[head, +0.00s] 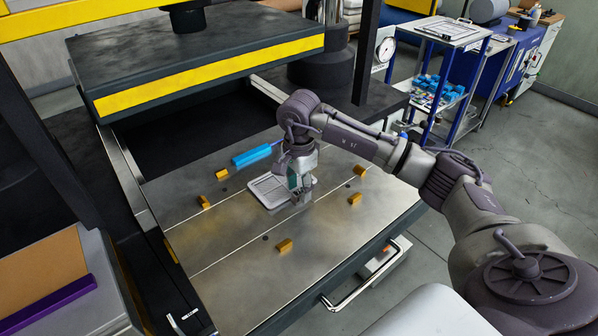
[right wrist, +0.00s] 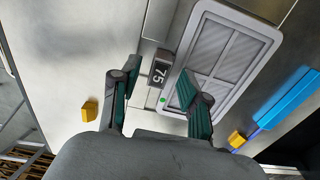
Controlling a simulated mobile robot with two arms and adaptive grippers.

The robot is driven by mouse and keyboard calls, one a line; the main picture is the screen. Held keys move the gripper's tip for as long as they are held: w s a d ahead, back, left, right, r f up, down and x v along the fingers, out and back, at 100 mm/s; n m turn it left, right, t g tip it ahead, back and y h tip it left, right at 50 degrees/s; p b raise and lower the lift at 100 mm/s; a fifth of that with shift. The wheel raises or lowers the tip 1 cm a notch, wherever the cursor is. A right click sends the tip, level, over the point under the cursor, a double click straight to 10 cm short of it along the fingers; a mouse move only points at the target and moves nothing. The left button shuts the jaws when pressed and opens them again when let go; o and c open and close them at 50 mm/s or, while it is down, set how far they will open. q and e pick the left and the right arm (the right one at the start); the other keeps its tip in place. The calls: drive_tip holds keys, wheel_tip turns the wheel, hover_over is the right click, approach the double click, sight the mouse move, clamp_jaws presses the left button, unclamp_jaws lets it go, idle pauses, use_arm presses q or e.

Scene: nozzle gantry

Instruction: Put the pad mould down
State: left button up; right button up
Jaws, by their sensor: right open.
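The pad mould (head: 266,192) is a light grey flat plate with a raised rim and ribbed panels. It appears to lie flat on the metal press bed (head: 225,258). It also shows in the right wrist view (right wrist: 232,50), with a dark tab marked 75 (right wrist: 158,73) at its near edge. My right gripper (head: 302,196) is over the mould's right edge and partly hides it. In the right wrist view its green-padded fingers (right wrist: 158,90) stand apart, with the tab showing between them. I cannot tell whether a finger touches the mould. My left gripper is not in view.
Several yellow blocks (head: 285,246) stand on the bed around the mould. A blue bar (head: 252,155) lies behind it. The upper press platen (head: 200,70) overhangs the back. A handle (head: 362,283) sticks out in front. The bed's front left is clear.

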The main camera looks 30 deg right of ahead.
wheel_tip(320, 180, up, 12)
drive_tip(key=b, duration=0.3)
drive_tip(key=shift+f, duration=0.2)
